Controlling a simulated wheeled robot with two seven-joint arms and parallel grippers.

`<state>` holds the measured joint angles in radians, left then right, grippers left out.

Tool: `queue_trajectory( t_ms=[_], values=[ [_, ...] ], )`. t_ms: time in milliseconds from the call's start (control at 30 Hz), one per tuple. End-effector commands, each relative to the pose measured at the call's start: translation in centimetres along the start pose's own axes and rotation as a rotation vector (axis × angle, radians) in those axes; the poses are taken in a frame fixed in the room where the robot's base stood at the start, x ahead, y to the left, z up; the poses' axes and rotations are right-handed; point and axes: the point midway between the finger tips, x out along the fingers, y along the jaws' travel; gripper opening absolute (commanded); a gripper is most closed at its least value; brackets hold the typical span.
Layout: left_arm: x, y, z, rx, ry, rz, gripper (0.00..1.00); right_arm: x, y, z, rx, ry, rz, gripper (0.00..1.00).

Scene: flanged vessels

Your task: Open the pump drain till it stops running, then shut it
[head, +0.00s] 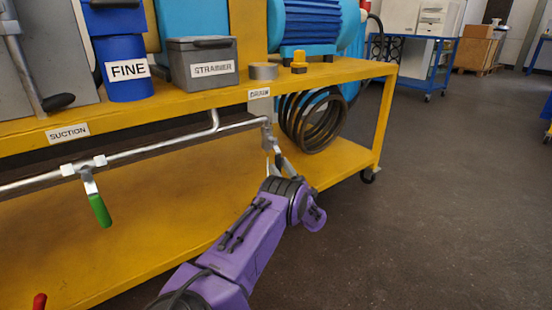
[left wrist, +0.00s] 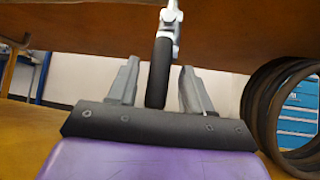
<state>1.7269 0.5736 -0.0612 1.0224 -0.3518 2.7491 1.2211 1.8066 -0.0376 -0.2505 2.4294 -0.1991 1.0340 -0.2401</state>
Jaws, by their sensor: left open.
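The drain valve (head: 267,134) sits at the right end of a silver pipe under the yellow cart's top, below the DRAIN label (head: 259,93). My left gripper (head: 277,160) is just below it, with the purple arm coming up from the bottom. In the left wrist view, the valve's black handle (left wrist: 160,72) hangs straight down between the two grey fingers of my left gripper (left wrist: 159,85). The fingers are open, with a visible gap on each side of the handle. Any flow from the drain cannot be made out. My right gripper is out of view.
A green-handled valve (head: 98,205) hangs on the same pipe near the SUCTION label (head: 68,133). Coiled black hose (head: 314,122) is right of the drain and also shows in the left wrist view (left wrist: 262,105). Open floor (head: 440,190) lies to the right.

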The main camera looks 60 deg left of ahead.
Motion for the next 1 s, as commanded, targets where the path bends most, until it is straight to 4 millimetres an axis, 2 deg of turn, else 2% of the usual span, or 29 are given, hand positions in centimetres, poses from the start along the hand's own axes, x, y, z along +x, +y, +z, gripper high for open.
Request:
queue_trajectory(
  t_ms=[100,200,333,467,1000],
  values=[
    [-3.0,-0.1,0.2,-0.002,-0.004,-0.007,0.5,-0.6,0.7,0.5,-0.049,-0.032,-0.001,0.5],
    [-5.1,0.0,0.1,-0.002,-0.002,-0.004,0.5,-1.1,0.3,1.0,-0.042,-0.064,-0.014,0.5],
    [-7.0,0.0,0.1,-0.001,-0.002,-0.002,0.5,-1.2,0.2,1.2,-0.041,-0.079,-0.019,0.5],
    [-7.6,0.0,0.0,0.0,0.0,0.001,0.5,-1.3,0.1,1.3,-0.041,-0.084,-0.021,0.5],
    [-7.5,0.0,0.0,0.0,0.0,0.001,0.5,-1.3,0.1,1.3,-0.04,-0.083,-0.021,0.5]
  ],
)
